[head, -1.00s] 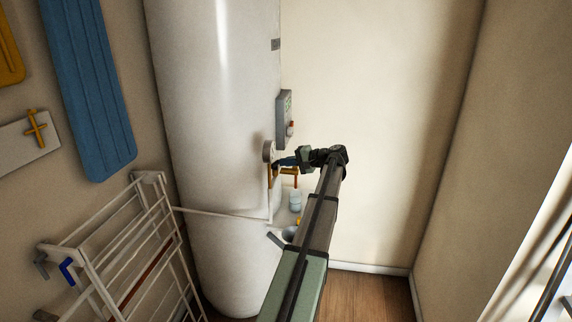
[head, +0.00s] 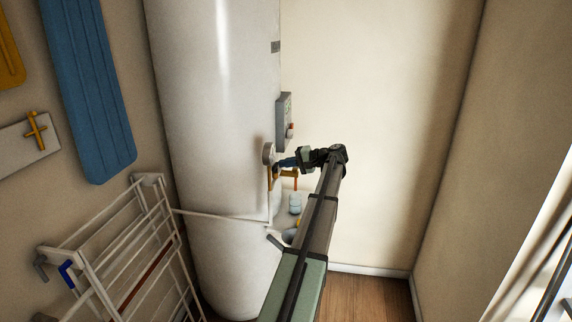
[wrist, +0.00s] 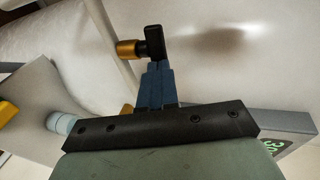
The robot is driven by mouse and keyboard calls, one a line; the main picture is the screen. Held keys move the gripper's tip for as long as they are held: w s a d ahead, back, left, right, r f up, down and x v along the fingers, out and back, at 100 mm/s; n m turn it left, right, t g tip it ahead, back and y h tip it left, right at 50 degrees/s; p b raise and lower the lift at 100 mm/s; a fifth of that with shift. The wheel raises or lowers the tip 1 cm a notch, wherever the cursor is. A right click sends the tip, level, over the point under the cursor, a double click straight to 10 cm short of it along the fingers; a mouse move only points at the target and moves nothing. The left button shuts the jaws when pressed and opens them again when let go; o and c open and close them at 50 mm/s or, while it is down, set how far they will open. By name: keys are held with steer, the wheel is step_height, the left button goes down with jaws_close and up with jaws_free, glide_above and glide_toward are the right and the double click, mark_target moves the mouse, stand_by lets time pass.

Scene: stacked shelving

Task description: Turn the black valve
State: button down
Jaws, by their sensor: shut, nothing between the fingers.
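The black valve (wrist: 154,42) shows in the wrist view as a dark handle on a brass fitting (wrist: 127,49), in front of the white tank (head: 215,130). My gripper (wrist: 157,68) is shut and empty, with its blue fingers together. Its fingertips are just below the black handle in the wrist view, close to it; I cannot tell whether they touch. In the head view, my gripper (head: 285,163) is at the right side of the tank, beside the brass pipework (head: 271,180). The valve handle cannot be made out there.
A white pipe (wrist: 105,30) runs by the valve. A drying rack (head: 120,245) stands at the left. Free room lies to the right, before the wall.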

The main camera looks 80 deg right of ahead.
steer(key=shift+s, duration=0.1)
steer(key=c, duration=1.9)
jaws_free()
steer(key=v, duration=0.8)
steer(key=f+v, duration=0.1)
steer(key=v, duration=0.4)
steer(key=shift+s+r, duration=0.1)
steer(key=shift+s, duration=0.1)
steer(key=shift+o, duration=0.9)
steer(key=o, duration=1.2)
steer(key=shift+n+g+y, duration=0.5)
steer(key=shift+n+g, duration=0.3)
steer(key=shift+n, duration=0.1)
steer(key=w+r, duration=0.3)
steer(key=w+a+r, duration=0.1)
steer(key=w+r, duration=0.5)
steer(key=r, duration=0.1)
steer(key=shift+a, duration=0.25)
steer(key=shift+o, duration=0.6)
steer(key=shift+w+r+m+g, duration=0.1)
steer(key=shift+r+m+g, duration=0.05)
steer(key=shift+m+g, duration=0.2)
steer(key=m+g, duration=0.3)
steer(key=m, duration=1.6)
glide_toward(275, 164)
steer(key=x, duration=0.8)
steer(key=shift+w, duration=0.2)
